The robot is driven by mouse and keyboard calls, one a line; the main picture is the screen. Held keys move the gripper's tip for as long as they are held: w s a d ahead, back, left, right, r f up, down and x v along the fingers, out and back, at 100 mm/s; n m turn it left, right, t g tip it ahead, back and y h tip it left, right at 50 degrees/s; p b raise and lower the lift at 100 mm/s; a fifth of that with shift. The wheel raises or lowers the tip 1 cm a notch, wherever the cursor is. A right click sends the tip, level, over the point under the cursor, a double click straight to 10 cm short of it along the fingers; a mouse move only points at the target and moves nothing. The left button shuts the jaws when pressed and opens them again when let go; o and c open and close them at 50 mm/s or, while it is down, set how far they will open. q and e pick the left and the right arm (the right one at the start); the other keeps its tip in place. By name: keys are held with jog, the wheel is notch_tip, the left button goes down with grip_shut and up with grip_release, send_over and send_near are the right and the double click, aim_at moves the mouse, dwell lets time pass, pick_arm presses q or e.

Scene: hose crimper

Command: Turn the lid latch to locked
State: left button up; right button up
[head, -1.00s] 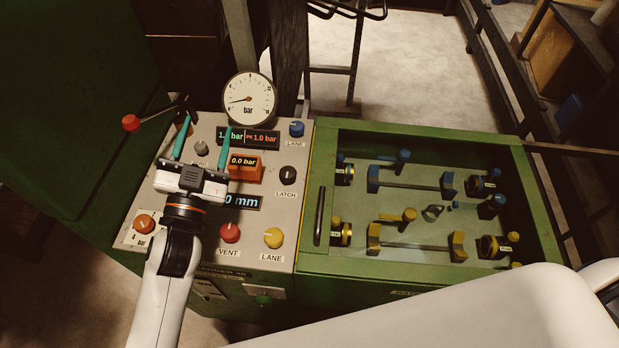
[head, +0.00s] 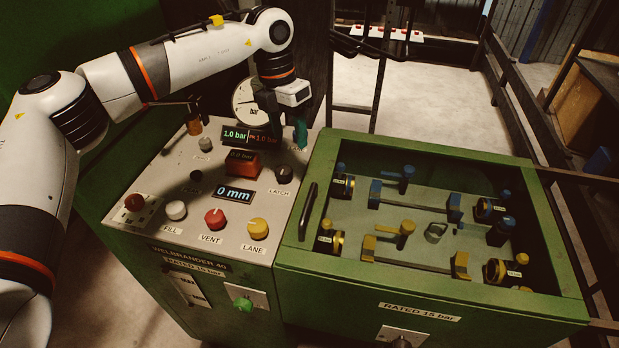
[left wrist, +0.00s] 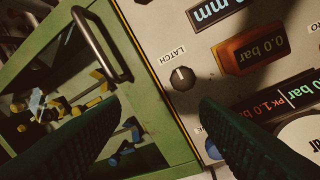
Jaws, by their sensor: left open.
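The latch knob (head: 284,173) is a small black knob with a pale pointer mark on the grey panel, beside the lid's left edge. It also shows in the left wrist view (left wrist: 183,79), just past the right-hand fingertip, with its LATCH label beside it. The green-framed lid (head: 316,160) with its dark handle (head: 308,204) appears closed over the chamber. My left gripper (head: 290,132) points down over the panel's far edge, behind the latch knob. Its teal fingers are apart and empty in the left wrist view (left wrist: 158,106). They do not touch the knob. My right gripper is out of view.
The gauge (head: 245,102) stands behind the panel, partly hidden by my gripper. An orange display block (head: 243,163) is left of the latch. Red (head: 214,218) and yellow (head: 258,228) knobs line the near edge.

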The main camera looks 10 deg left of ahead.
aim_at(283, 169)
pick_arm(q)
jog(key=shift+y, duration=0.5)
jog(key=f, duration=0.3)
jog(key=a+f+p, duration=0.1)
jog(key=f, duration=0.3)
jog(key=a+f+p, duration=0.1)
jog(key=f, duration=0.2)
jog(key=shift+w+f, duration=0.15)
jog(key=shift+w, duration=0.15)
jog(key=c, duration=1)
